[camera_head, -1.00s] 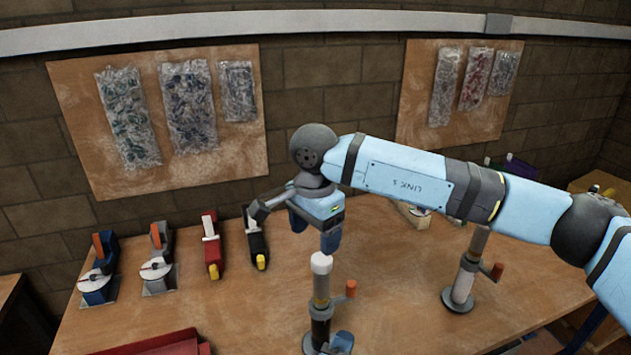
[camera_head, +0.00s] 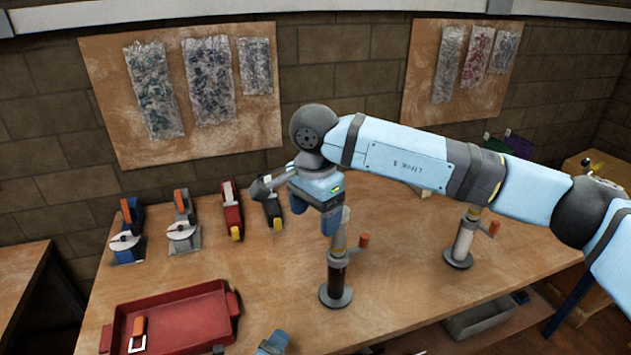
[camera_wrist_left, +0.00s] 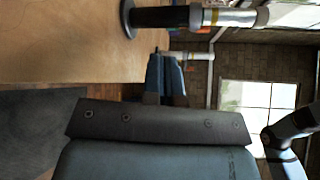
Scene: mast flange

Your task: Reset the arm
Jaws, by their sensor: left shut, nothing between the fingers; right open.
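My right gripper (camera_head: 315,214) is open, with two blue fingers, high over the middle of the bench. One finger overlaps the top of a near mast (camera_head: 338,268) in the head view; I cannot tell whether they touch. That mast stands upright on a round base and has an orange handle (camera_head: 364,240). My left gripper (camera_head: 268,349) is only partly in view at the bottom edge of the head view, left of the mast base. In the left wrist view its blue fingers (camera_wrist_left: 165,77) are together and empty, pointing past the bench edge, with a mast lying across the top of the picture.
A red tray (camera_head: 215,333) with an orange-handled item lies at front left. Several small tools stand along the back left. A second mast (camera_head: 463,244) stands at right. A grey bin (camera_head: 480,318) is below the bench's front right edge. Bare bench lies between the masts.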

